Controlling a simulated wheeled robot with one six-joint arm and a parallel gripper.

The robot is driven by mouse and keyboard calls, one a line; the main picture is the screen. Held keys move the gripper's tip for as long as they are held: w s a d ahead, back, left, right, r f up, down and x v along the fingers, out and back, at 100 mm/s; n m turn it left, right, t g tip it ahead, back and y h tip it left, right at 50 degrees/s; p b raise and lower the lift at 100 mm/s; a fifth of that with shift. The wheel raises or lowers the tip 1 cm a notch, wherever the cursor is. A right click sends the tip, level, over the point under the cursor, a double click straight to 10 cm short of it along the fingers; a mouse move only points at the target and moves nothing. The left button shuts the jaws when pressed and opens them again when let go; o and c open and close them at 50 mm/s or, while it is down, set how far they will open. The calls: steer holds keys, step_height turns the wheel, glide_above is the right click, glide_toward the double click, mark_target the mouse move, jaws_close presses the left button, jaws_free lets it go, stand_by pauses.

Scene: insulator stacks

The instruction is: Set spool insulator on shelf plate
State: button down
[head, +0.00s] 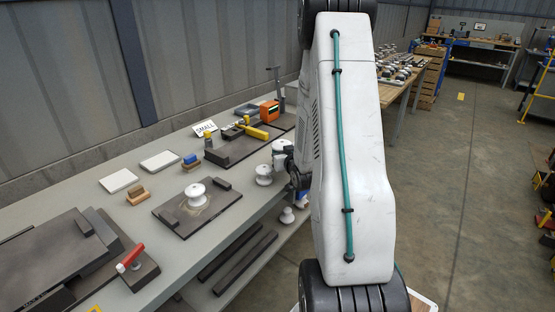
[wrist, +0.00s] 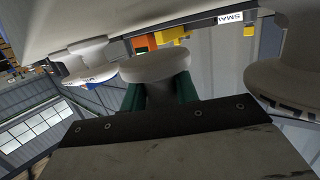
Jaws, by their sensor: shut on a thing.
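My gripper (wrist: 158,90) has green fingers shut around the waist of a white spool insulator (wrist: 155,68). In the head view my arm hides most of the gripper. The held spool appears to be the white one (head: 264,176) beside it at the bench's front edge; I cannot tell whether it touches the bench. Another white spool (head: 194,190) stands upright on a dark plate (head: 222,207) with raised end blocks. I cannot tell whether this is the shelf plate. Another pale spool (head: 280,146) stands just behind the gripper.
A lower shelf under the bench carries dark bars (head: 244,262) and pale pieces (head: 287,215). A SMALL sign (head: 204,128), an orange device (head: 270,111) and a yellow tool (head: 255,132) stand farther back. A red-handled clamp (head: 131,258) sits front left.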

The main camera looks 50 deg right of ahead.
steer(key=f, duration=0.3)
steer(key=shift+s+f, duration=0.1)
steer(key=shift+s, duration=0.25)
steer(key=shift+a, duration=0.1)
steer(key=c, duration=1.1)
jaws_free()
steer(key=shift+o, duration=0.2)
